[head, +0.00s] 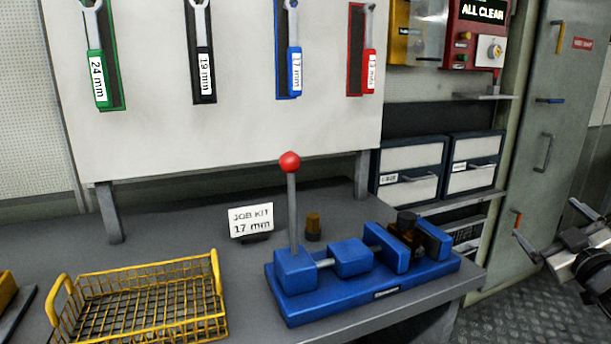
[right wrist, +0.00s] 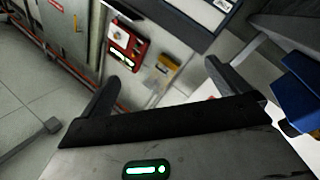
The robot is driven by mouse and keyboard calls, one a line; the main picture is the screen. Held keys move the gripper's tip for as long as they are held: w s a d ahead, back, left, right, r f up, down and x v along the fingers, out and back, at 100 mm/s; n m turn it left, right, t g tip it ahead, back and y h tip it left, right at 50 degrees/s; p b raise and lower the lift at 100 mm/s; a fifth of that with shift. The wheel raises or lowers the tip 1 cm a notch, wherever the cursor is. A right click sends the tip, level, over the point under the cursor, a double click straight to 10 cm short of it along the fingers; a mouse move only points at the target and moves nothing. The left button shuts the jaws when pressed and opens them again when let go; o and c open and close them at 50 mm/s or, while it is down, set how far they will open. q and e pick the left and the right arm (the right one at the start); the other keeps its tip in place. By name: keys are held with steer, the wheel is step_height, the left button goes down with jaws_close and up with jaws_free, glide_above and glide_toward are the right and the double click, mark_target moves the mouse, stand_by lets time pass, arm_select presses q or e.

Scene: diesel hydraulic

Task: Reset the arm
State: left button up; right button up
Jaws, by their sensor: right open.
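My right gripper (head: 545,218) is at the right edge of the head view, to the right of the bench, in front of the grey cabinet and above the floor. Its two fingers are spread with nothing between them. The right wrist view also shows the open, empty fingers (right wrist: 161,70). Part of my right arm is cut off by the picture edge. My left gripper is not in view.
A blue vise (head: 335,302) with a red-knobbed lever (head: 290,162) stands on the bench, clamping a dark and amber part (head: 407,235). A yellow wire basket (head: 140,300) and a job card (head: 251,220) are left of it. Wrenches hang behind. Grey cabinet (head: 545,150) stands right.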

steer(key=s+d+f+m+g+h, duration=0.2)
steer(key=d+f+g+h, duration=0.25)
steer(key=f, duration=0.25)
steer(key=s+a+f+n+g+y, duration=0.1)
steer(key=s+a+f+y, duration=0.15)
steer(key=a+f, duration=0.5)
steer(key=s+a+f+g+y, duration=0.1)
steer(key=s+a+f+y, duration=0.15)
steer(key=a+f, duration=0.55)
steer(key=s+a+f+m+g+y, duration=0.1)
steer(key=s+a+f, duration=0.2)
steer(key=s+a, duration=0.35)
steer(key=s+a+f+g+y, duration=0.1)
steer(key=s+a+f+y, duration=0.2)
steer(key=a, duration=0.6)
steer(key=s+a+r+m+p, duration=0.1)
steer(key=s+a+m, duration=0.1)
steer(key=s+a, duration=0.8)
steer(key=shift+s+r+y, duration=0.25)
steer(key=shift+s+y, duration=0.2)
steer(key=shift+s, duration=0.1)
